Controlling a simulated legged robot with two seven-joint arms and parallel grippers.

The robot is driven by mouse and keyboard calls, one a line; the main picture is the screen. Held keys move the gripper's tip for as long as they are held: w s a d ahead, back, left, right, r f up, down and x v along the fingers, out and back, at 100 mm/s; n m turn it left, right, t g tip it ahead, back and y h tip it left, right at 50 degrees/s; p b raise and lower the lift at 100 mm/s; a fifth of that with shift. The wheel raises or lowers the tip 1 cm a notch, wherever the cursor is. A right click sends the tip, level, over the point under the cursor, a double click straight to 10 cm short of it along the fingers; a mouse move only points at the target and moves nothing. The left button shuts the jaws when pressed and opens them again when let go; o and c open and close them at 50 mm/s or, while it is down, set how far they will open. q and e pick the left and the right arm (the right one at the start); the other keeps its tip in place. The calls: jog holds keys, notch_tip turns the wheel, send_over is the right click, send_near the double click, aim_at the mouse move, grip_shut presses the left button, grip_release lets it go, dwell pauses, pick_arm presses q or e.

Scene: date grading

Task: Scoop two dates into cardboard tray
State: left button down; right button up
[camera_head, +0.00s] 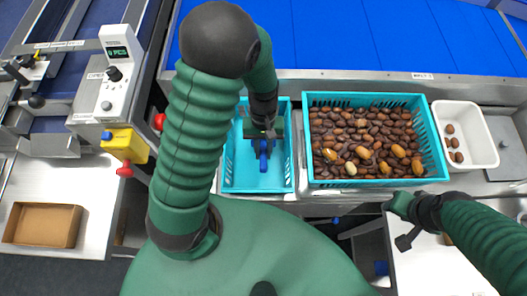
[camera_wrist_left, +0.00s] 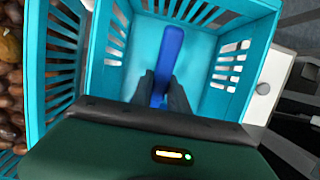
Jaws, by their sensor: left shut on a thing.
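My left gripper (camera_head: 263,138) is shut on a blue scoop (camera_head: 263,160) and holds it over the small turquoise basket (camera_head: 230,183). In the left wrist view the blue scoop (camera_wrist_left: 168,58) stands between the dark fingers (camera_wrist_left: 165,90), and the basket floor around it looks empty; its far end is hard to make out. Brown dates (camera_head: 355,130) fill the larger turquoise basket (camera_head: 372,185) to the right, with a few paler ones among them. The open cardboard tray (camera_head: 42,224) lies empty on the white table at the far left. My right gripper (camera_head: 406,238) is at the lower right, its fingers unclear.
A white tub (camera_head: 468,108) holding several dates stands right of the large basket. A blue conveyor (camera_head: 370,35) runs behind the baskets.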

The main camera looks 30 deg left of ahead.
pick_arm(q)
jog(key=shift+w+a+f+t+y+b, duration=0.1)
jog(key=shift+w+f+t+y+b, duration=0.25)
jog(key=shift+f, duration=0.35)
jog(key=shift+a+f+t+y+b, duration=0.1)
jog(key=shift+f+t+y+b, duration=0.05)
jog(key=shift+f+t+b, duration=0.4)
jog(key=shift+s+d+f+t+y, duration=0.15)
jog(key=shift+s+f+t+y, duration=0.2)
jog(key=shift+t, duration=0.25)
jog(key=shift+s+d+f+t+y+p, duration=0.15)
jog(key=shift+f+t+y+p, duration=0.2)
jog(key=shift+t, duration=0.35)
jog(key=shift+f+t+y, duration=0.1)
jog(key=shift+t+y, duration=0.2)
